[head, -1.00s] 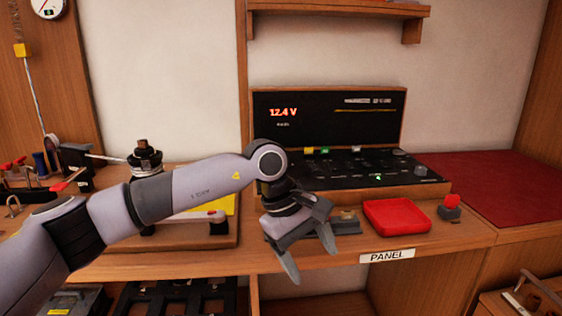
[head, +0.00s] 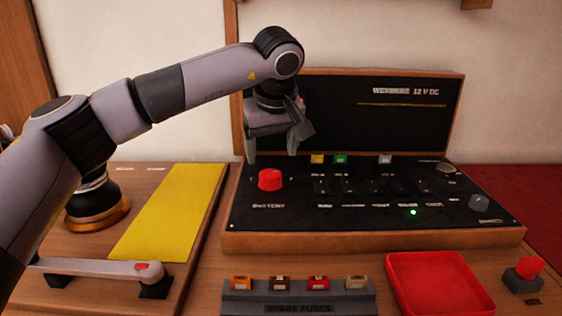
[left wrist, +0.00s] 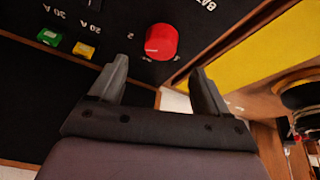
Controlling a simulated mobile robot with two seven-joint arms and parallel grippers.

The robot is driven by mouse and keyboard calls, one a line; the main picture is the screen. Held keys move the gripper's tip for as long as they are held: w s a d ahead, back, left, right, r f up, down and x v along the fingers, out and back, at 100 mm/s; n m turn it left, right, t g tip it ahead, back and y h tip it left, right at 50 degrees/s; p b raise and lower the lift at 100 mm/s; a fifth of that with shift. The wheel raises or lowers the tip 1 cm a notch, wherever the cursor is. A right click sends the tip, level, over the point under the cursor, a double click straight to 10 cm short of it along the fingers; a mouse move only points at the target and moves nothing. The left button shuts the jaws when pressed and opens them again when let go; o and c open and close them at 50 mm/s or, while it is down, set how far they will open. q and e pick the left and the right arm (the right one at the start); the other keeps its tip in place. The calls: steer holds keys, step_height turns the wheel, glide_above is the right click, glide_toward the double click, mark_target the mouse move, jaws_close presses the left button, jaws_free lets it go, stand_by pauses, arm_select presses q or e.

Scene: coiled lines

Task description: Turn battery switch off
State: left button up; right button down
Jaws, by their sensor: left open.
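The battery switch is a red round knob (head: 270,180) on the left of the black panel (head: 300,220), with a "BATTERY" label below it. In the left wrist view the red knob (left wrist: 161,41) shows beyond the fingers, with marks beside it on the panel. My left gripper (head: 272,152) is open and empty, above and behind the knob in the head view, not touching it. In the left wrist view its two fingers (left wrist: 160,88) stand apart, with the knob just past the gap between them. My right gripper is not in view.
Yellow, green and white fuses (head: 340,159) stand at the panel's back, near the left gripper. A green light (head: 413,212) glows on the panel. A spare fuse holder (head: 298,300), a red tray (head: 440,285) and a red button (head: 529,268) lie in front. A yellow sheet (head: 170,213) lies left.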

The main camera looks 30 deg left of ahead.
mark_target(270, 173)
arm_select(q)
steer(key=shift+x, duration=3.5)
steer(key=c, duration=1)
